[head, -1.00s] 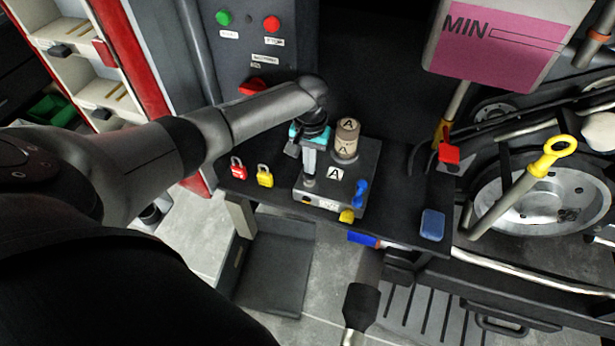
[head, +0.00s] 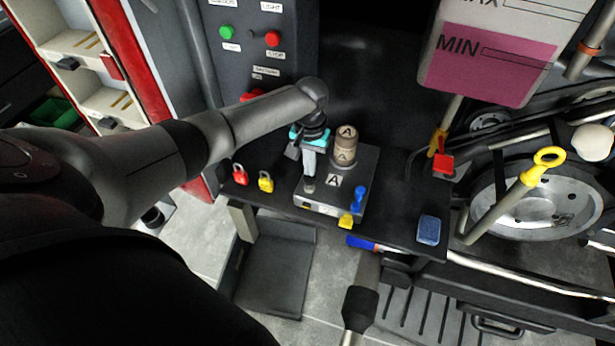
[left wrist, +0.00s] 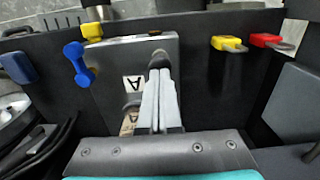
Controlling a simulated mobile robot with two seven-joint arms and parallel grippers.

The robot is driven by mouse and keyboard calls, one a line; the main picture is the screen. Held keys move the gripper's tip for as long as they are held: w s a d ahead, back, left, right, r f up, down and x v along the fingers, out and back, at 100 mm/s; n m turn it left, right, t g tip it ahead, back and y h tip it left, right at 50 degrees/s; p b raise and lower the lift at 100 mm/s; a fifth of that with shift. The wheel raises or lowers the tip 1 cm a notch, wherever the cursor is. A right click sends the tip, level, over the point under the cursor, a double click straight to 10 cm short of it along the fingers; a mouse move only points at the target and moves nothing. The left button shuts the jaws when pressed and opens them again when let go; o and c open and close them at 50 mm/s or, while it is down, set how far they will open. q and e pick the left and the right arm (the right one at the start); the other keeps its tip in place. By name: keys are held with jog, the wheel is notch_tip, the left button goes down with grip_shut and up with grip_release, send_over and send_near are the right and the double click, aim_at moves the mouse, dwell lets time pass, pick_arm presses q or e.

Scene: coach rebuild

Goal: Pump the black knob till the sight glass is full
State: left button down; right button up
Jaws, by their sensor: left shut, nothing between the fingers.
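The sight glass (head: 497,66) is the large panel at the upper right of the head view. Pink fluid fills its lower part to a little above the MIN mark; MAX is partly cut off at the top. The small black knob (head: 309,187) stands on a grey block (head: 345,195) on the dark bench; it also shows in the left wrist view (left wrist: 159,58). My left gripper (head: 309,176) is shut and empty, pointing down with its fingertips at the knob. I cannot tell whether they touch. My right gripper is not in view.
A beige cylinder (head: 346,146) marked A stands close behind my left gripper. A blue lever (head: 359,197) and yellow tab (head: 346,221) are on the block's right. Red (head: 239,174) and yellow (head: 266,181) padlocks are to the left. A blue pad (head: 429,230) lies at the bench's right.

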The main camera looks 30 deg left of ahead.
aim_at(309, 178)
pick_arm(q)
jog(key=shift+f+b, duration=0.95)
jog(key=shift+f, duration=0.8)
jog(key=shift+r, duration=0.1)
notch_tip(309, 178, up, 3)
jog(key=p, duration=0.4)
jog(key=shift+r, duration=0.15)
dwell(0.4)
